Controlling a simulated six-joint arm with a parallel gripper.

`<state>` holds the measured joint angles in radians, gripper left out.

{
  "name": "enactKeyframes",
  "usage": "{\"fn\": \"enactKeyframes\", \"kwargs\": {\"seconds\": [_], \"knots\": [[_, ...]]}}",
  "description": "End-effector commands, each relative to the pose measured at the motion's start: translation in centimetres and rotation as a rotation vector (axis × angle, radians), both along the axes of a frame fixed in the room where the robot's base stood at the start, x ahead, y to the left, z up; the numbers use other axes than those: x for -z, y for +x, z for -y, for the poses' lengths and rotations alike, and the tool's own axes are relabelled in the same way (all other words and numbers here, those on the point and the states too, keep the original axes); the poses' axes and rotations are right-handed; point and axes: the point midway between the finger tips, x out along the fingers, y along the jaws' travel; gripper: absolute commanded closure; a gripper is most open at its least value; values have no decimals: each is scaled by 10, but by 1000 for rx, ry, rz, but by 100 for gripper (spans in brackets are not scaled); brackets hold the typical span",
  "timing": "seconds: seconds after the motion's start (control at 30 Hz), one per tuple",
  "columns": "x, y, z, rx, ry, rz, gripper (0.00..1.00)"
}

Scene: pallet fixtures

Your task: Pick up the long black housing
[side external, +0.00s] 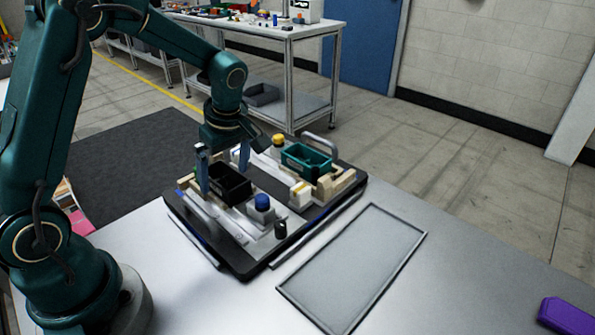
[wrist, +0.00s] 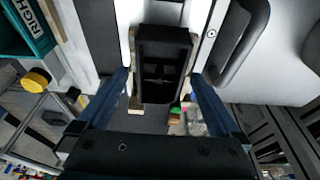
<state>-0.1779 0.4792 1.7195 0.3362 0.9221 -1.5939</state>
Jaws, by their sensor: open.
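The long black housing (side external: 232,186) is an open black box on the pallet fixture (side external: 240,262), toward its left side. In the wrist view the black housing (wrist: 163,52) lies end-on between the two blue fingers, with pale fixture parts along its sides. My gripper (side external: 224,178) points down over it, one finger on each side. In the wrist view my gripper (wrist: 160,80) is open, with a visible gap between each finger and the housing. The exact height of the fingertips against the housing walls is hard to tell.
A green bin (side external: 306,162) sits on the same pallet, near a yellow-capped part (side external: 278,146). A blue-capped block (side external: 262,209) and a small black cylinder (side external: 280,230) stand in front of the housing. An empty framed grey area (side external: 350,268) lies to the right. A purple object (side external: 567,315) is at the table corner.

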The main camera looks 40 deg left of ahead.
Motion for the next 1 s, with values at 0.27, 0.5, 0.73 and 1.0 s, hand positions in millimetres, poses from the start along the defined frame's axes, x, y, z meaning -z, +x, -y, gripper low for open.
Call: {"fn": "enactKeyframes", "kwargs": {"seconds": [0.27, 0.5, 0.73, 1.0], "knots": [[1, 0, 0, 0, 0, 0, 0], [1, 0, 0, 0, 0, 0, 76], [1, 0, 0, 0, 0, 1, 96], [-28, 2, 0, -2, 2, 9, 96]]}}
